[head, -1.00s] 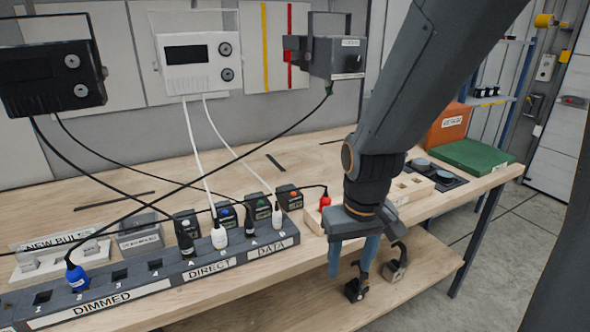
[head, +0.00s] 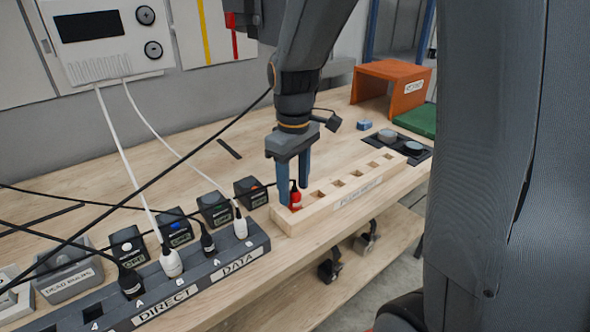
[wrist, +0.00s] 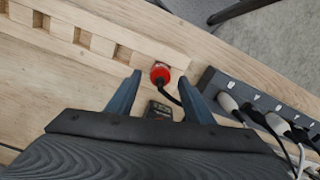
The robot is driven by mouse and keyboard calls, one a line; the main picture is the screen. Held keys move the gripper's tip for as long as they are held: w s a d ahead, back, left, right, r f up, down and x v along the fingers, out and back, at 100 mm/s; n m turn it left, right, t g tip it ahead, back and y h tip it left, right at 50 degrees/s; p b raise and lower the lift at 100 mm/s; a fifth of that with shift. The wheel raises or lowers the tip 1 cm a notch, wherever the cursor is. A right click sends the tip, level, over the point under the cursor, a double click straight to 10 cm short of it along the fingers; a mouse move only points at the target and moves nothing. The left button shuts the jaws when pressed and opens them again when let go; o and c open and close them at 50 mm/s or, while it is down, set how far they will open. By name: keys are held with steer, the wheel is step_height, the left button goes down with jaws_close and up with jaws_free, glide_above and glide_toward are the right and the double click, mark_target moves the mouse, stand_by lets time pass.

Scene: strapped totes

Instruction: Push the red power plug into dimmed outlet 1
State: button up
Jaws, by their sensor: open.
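The red power plug (head: 295,198) stands in the left end slot of the wooden plug rack (head: 340,207), with a black cord at its top. My gripper (head: 294,194) is open and pointing down, with one blue finger on each side of the plug. In the wrist view the red plug (wrist: 160,73) shows between the two spread fingertips of my gripper (wrist: 160,76), with a visible gap on each side. The outlet strip (head: 205,300) shows its outlet 4, DIRECT and DATA sections. Dimmed outlet 1 is outside the current views.
Black and white plugs (head: 171,262) fill the DIRECT and DATA outlets. Several small labelled boxes (head: 213,208) stand behind the strip. Cords cross above the bench at left. An orange box (head: 390,88) and a green mat (head: 418,118) lie at the back right.

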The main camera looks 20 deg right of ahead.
mark_target(294, 190)
steer(key=shift+f, duration=1.65)
jaws_close()
steer(key=shift+r+p, duration=2.5)
steer(key=shift+r, duration=0.05)
